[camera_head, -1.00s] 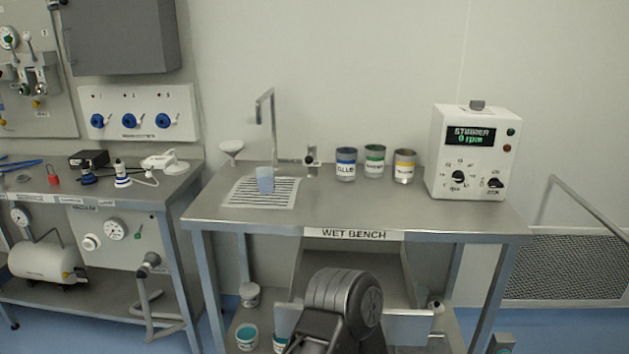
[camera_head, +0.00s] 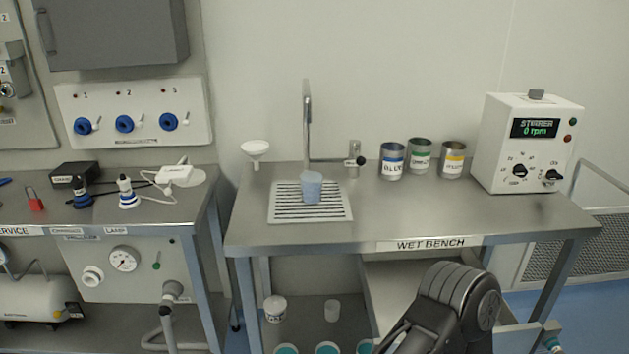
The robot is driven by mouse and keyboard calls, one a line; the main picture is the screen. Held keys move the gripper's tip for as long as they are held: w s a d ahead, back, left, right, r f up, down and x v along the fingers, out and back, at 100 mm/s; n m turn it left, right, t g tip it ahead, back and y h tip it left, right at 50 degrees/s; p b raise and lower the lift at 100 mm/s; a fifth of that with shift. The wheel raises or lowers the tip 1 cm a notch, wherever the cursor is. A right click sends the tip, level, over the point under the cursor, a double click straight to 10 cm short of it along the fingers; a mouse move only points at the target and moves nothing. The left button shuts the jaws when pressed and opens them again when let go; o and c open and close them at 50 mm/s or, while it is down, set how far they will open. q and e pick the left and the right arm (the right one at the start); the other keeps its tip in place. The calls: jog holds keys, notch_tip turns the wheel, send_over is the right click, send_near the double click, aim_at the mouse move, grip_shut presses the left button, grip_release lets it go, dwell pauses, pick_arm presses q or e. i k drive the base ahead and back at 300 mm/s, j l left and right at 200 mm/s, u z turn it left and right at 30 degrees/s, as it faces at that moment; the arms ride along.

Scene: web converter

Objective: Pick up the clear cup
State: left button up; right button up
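The clear cup (camera_head: 311,187) looks translucent and bluish. It stands upright on the white slotted drain grate (camera_head: 283,213) under the tall metal tap (camera_head: 307,118) on the wet bench (camera_head: 330,236). Nothing is touching it from my side. One dark link of my own arm shows at the bottom right, below and in front of the bench. Neither of my grippers is in view.
A white funnel (camera_head: 256,151) is left of the tap. Blue (camera_head: 392,162), green (camera_head: 420,155) and yellow (camera_head: 453,160) labelled cans stand right of it, then the stirrer box (camera_head: 527,143). The bench's front middle is clear. Tubs sit on the lower shelf.

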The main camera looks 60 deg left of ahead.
aim_at(311, 188)
jog(key=k+j, duration=0.35)
jog(key=j, duration=0.2)
jog(key=k+j+z, duration=0.1)
jog(key=k+j, duration=0.2)
jog(key=j, duration=0.25)
jog(key=k+j, duration=0.35)
jog(key=j, duration=0.2)
jog(key=k+j+z, duration=0.1)
jog(key=k+j, duration=0.25)
jog(key=j, duration=0.2)
